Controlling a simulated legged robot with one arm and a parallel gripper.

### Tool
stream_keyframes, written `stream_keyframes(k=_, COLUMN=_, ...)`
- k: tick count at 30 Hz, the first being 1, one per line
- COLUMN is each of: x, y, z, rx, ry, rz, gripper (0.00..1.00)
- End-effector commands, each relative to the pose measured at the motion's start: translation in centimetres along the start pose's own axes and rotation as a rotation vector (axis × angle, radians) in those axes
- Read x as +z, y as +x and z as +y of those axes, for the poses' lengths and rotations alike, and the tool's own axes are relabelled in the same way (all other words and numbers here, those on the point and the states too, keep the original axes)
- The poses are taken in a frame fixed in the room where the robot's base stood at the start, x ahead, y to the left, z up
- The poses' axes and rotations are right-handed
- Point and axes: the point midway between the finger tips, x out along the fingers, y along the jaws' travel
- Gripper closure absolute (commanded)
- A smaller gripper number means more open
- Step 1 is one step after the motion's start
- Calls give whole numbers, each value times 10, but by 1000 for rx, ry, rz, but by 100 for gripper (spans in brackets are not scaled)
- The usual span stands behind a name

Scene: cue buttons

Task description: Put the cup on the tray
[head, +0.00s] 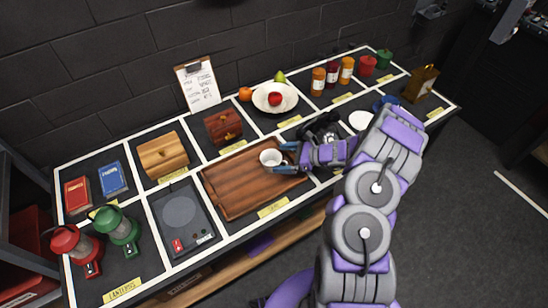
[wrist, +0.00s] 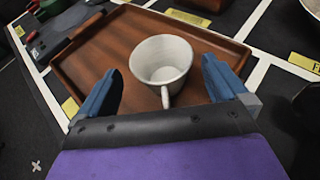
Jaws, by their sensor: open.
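The white cup (head: 270,158) stands upright on the right part of the brown wooden tray (head: 228,188). In the wrist view the cup (wrist: 161,62) is upright and empty, with its handle towards my gripper. The tray (wrist: 100,48) shows around and behind it. My gripper (head: 284,158) is open at the tray's right side. In the wrist view its two blue fingers (wrist: 158,82) are apart, one on each side of the cup's near side and handle, with visible gaps to the cup.
A scale (head: 181,213) lies left of the tray. Wooden boxes (head: 163,156) and a fruit bowl (head: 275,97) stand behind. Several jars (head: 332,74) stand at the back right. Lanterns (head: 117,226) stand at the left end. The tray's left part is bare.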

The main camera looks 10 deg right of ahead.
Motion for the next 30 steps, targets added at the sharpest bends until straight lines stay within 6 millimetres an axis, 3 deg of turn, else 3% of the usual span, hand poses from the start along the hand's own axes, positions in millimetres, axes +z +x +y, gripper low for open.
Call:
stream_keyframes(k=3, x=2, y=-28, z=-1, rx=-5, ry=-1, rz=1, gripper=0)
stream_keyframes(k=9, x=0, y=-59, z=-1, rx=-3, ry=-1, rz=4, gripper=0)
stream_keyframes(k=17, x=9, y=-72, z=4, rx=18, ry=-24, rz=4, gripper=0)
stream_keyframes(k=20, x=36, y=-66, z=14, rx=68, ry=-90, rz=4, gripper=0)
stream_keyframes(k=23, x=75, y=-57, z=33, rx=150, ry=-201, rz=10, gripper=0)
stream_keyframes(k=30, x=160, y=-47, z=102, rx=375, ry=-498, rz=45, gripper=0)
